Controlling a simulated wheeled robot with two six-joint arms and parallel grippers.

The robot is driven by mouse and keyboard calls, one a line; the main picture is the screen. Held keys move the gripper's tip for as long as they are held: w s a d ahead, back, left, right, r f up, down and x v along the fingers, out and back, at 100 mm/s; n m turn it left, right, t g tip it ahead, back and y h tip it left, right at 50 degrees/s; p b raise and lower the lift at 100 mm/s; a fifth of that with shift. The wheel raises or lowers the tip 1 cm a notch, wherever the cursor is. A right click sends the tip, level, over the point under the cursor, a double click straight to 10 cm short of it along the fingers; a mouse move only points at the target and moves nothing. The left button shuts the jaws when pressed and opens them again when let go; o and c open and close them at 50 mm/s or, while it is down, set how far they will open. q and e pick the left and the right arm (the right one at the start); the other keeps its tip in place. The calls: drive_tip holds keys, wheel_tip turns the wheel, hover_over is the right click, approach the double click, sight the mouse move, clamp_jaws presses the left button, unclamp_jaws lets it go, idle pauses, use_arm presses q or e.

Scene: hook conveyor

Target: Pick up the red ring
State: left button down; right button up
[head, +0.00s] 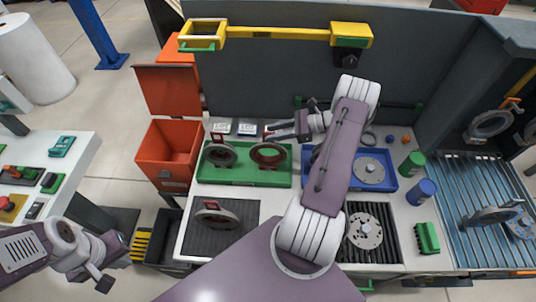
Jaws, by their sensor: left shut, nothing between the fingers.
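The red ring (268,164) stands in the right part of the green tray (244,181), with a small tab at its top. My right gripper (274,132) is just above the ring, its fingers pointing left beside the tab. The picture is too small to tell whether the fingers touch the tab or are open or shut. My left gripper (105,281) is shut and empty at the lower left, away from the tray.
My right arm covers part of the blue tray (392,180), which holds a grey disc. Another ring stands on the dark mat (238,245) in front. An orange bin (166,171) is at left. Green and blue cylinders (421,192) and a roller conveyor (478,172) are at right.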

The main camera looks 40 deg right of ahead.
drive_tip(key=shift+w+a, duration=0.1)
drive_tip(key=shift+a, duration=0.1)
drive_tip(key=shift+w+a+p, duration=0.15)
drive_tip(key=shift+a+p, duration=0.1)
drive_tip(key=shift+p, duration=0.05)
drive_tip(key=p+x, duration=0.2)
drive_tip(key=x, duration=0.2)
drive_tip(key=shift+w+f, duration=0.1)
drive_tip(key=shift+f, duration=0.05)
drive_tip(key=shift+w+a+f, duration=0.15)
drive_tip(key=shift+f, duration=0.05)
clamp_jaws()
drive_tip(key=shift+r, duration=0.1)
idle(0.6)
